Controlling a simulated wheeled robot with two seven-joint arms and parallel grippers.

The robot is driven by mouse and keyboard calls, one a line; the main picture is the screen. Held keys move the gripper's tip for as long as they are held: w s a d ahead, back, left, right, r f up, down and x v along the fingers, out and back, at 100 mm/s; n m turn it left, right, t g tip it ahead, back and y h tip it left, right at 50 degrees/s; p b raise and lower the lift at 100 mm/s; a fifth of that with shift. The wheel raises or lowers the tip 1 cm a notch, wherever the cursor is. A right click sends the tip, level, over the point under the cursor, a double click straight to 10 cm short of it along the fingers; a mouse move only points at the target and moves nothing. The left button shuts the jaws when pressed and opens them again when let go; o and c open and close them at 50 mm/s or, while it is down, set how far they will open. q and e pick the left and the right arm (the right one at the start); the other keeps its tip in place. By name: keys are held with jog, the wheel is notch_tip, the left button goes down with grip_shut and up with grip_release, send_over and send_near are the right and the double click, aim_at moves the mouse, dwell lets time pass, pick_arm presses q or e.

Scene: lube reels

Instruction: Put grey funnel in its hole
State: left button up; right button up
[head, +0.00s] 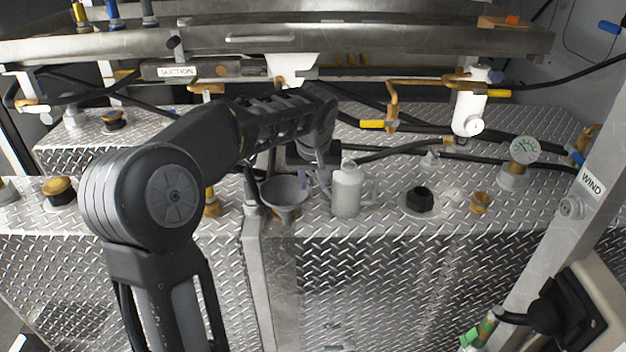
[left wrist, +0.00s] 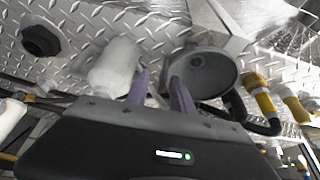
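The grey funnel (head: 284,190) is upright, wide mouth up, near the front edge of the diamond-plate deck, with brass below it. In the left wrist view the funnel (left wrist: 213,72) shows its open mouth, right of the fingers. My left gripper (head: 318,180) is between the funnel and a pale grey jug (head: 347,190). In the left wrist view its two purple fingers (left wrist: 160,88) are apart with no object seen between them. One finger overlaps the funnel's near rim; I cannot tell whether it touches. My right gripper is not in view. I cannot make out which hole is the funnel's.
The jug (left wrist: 113,68) stands close beside the left gripper. A black cap (head: 420,200) and a brass fitting (head: 480,203) are on the deck to the right. A metal post (head: 258,250) stands below the funnel. Hoses and yellow-handled valves (head: 375,124) run behind.

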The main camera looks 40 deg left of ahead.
pick_arm(q)
jog(key=v, duration=1.2)
jog(key=shift+r, duration=0.2)
dwell(0.4)
